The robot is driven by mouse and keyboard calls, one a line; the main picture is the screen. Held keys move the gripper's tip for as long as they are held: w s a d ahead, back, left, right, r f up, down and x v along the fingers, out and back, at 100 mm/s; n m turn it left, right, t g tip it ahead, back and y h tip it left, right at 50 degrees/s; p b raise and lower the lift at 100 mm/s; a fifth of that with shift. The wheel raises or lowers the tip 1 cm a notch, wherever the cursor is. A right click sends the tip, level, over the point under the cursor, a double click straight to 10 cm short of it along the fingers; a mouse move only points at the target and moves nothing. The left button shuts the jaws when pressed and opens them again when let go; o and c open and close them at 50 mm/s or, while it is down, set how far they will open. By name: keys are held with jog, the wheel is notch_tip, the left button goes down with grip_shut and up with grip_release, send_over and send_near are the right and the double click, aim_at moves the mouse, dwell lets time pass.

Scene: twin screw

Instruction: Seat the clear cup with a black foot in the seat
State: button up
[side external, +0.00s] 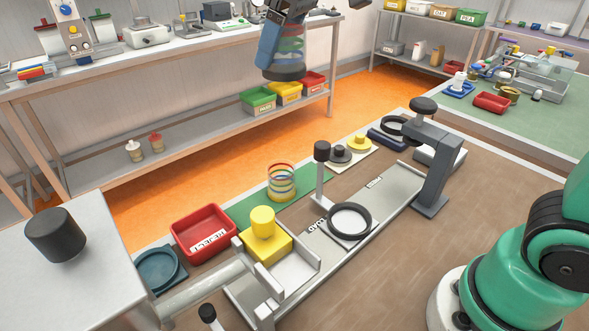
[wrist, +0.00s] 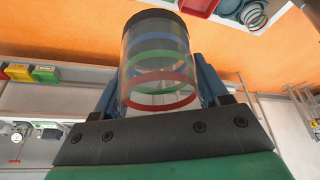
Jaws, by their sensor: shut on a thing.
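The clear cup with a black foot (side external: 290,46) is up in the air at the top of the side external view, with coloured rings around its wall. My gripper (side external: 283,42) is shut on it, its blue fingers on either side. In the wrist view the cup (wrist: 158,62) sits between the fingers, its black foot pointing away from my gripper. Below, a black ring with a pale middle (side external: 350,221) lies on the grey fixture plate (side external: 385,202); another dark ring (side external: 394,126) lies farther back. I cannot tell which is the seat.
A clear cup with a yellow foot (side external: 281,182) stands on a green mat (side external: 243,211). A yellow block (side external: 263,243), a red bin (side external: 203,233), a slim post (side external: 320,175) and a grey clamp arm (side external: 435,160) surround the plate. The air around the held cup looks clear.

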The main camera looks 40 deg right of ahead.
jog(key=s+d+f+m+h, duration=0.1)
jog(key=s+d+f+m, duration=0.2)
jog(key=s+d, duration=0.5)
jog(key=shift+s+a+f, duration=0.3)
jog(key=shift+a+f, duration=0.05)
jog(key=shift+f, duration=2.95)
jog(key=shift+s+a+f, duration=0.25)
jog(key=shift+a+f, duration=0.05)
jog(key=shift+f, duration=3)
jog(key=shift+s+a+f, duration=0.3)
jog(key=shift+a+f, duration=0.05)
jog(key=shift+f, duration=2.95)
jog(key=shift+f, duration=0.4)
jog(key=shift+f, duration=0.35)
jog(key=shift+f, duration=0.4)
jog(key=o, duration=1.3)
